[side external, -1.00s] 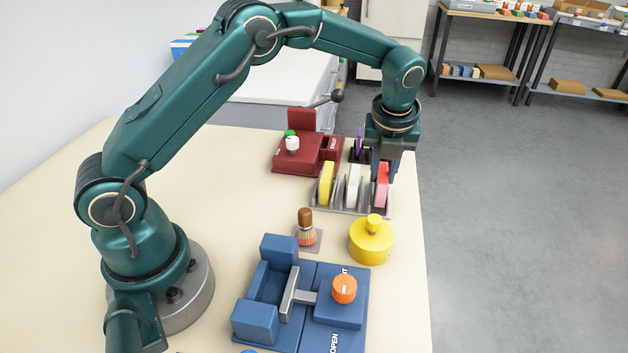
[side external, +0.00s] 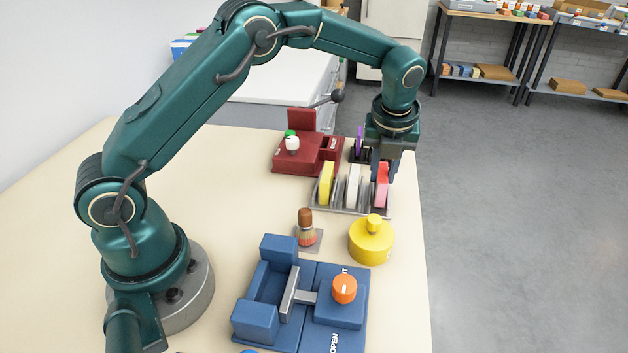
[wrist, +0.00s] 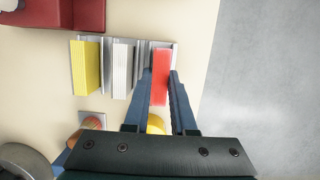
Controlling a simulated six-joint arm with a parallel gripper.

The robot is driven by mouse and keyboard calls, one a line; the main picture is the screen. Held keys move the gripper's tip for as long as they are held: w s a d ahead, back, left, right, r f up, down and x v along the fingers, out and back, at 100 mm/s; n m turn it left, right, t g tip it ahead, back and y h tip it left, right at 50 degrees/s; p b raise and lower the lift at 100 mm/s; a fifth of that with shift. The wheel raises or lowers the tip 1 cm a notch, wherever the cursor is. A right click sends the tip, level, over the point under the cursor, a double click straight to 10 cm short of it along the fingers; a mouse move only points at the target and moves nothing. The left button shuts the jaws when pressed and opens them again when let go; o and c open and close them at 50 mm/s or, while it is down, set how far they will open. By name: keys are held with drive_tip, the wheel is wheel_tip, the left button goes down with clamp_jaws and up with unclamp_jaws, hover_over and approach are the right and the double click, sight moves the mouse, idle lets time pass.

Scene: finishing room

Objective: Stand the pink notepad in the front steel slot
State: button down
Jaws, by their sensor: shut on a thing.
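The pink notepad (side external: 381,196), red along its top edge, stands upright at the right end of the steel rack (side external: 350,210). It also shows from above in the wrist view (wrist: 161,90), between my fingers. My gripper (side external: 383,176) is shut on its upper part, pointing down. The notepad's lower edge is down among the rack's right-end dividers; I cannot tell whether it touches the rack base. A yellow notepad (side external: 327,184) and a white notepad (side external: 352,186) stand in the rack to its left.
A yellow round pot with a knob (side external: 371,243) stands close in front of the rack. A brush (side external: 306,226) is to its left, and a blue fixture (side external: 300,305) is nearer the camera. A dark red fixture (side external: 300,160) is behind. The table edge is close on the right.

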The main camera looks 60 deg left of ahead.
drive_tip(key=shift+f, duration=0.6)
drive_tip(key=c, duration=1)
unclamp_jaws()
drive_tip(key=shift+v, duration=5.5)
drive_tip(key=shift+a, duration=0.1)
